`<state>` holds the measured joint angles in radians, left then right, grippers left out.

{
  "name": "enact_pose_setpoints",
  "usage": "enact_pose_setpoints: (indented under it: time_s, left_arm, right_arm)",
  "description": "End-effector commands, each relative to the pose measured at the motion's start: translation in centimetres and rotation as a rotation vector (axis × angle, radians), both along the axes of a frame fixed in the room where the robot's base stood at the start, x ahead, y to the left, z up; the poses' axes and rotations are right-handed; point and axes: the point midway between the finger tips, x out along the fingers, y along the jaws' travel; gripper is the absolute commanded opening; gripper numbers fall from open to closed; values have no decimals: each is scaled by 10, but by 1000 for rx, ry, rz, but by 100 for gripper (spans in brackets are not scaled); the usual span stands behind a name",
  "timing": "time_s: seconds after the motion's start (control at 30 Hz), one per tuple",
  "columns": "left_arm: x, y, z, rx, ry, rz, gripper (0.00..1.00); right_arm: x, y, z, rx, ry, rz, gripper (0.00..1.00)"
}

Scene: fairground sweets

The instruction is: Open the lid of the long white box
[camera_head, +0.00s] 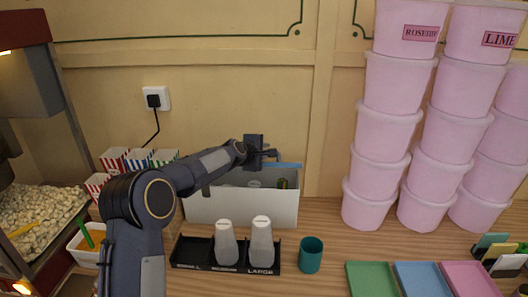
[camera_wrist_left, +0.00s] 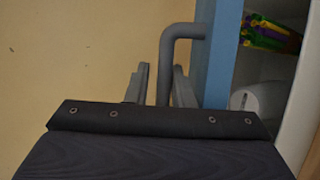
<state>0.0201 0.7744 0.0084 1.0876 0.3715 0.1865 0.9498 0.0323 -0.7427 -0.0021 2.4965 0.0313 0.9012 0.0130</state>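The long white box (camera_head: 243,207) stands against the back wall in the head view. Its lid is raised: a blue lid edge (camera_head: 288,165) shows above the box at the back, and a blue strip of it runs upright in the left wrist view (camera_wrist_left: 220,55). The inside of the box shows, with white and green-yellow-purple contents. My left gripper (camera_head: 268,154) is at the lid's edge. In the left wrist view the gripper (camera_wrist_left: 160,85) has its fingers on either side of a grey bent handle (camera_wrist_left: 183,31), with a narrow gap at the left finger. My right gripper is out of view.
Stacked pink tubs (camera_head: 385,130) rise at the right. Coloured trays (camera_head: 422,280) lie in front. Striped cartons (camera_head: 113,160) and a popcorn machine (camera_head: 35,215) are left.

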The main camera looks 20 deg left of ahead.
Motion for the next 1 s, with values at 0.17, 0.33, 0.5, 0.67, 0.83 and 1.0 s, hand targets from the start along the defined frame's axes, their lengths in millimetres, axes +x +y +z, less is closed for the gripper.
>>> enact_pose_setpoints:
  time_s: [0.17,0.33,0.5,0.67,0.83,1.0]
  left_arm:
    - [-14,4,5,1,-3,1,21]
    - [-41,10,17,1,-4,1,21]
    - [-62,14,28,0,-3,0,21]
    - [-70,16,31,0,-1,0,21]
    - [-70,16,32,0,-1,0,21]
    - [-70,16,31,0,-1,0,21]
  right_arm:
    - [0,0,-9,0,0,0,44]
    - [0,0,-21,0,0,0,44]
    - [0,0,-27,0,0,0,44]
    - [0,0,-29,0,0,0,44]
    - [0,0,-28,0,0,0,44]
    - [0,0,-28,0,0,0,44]
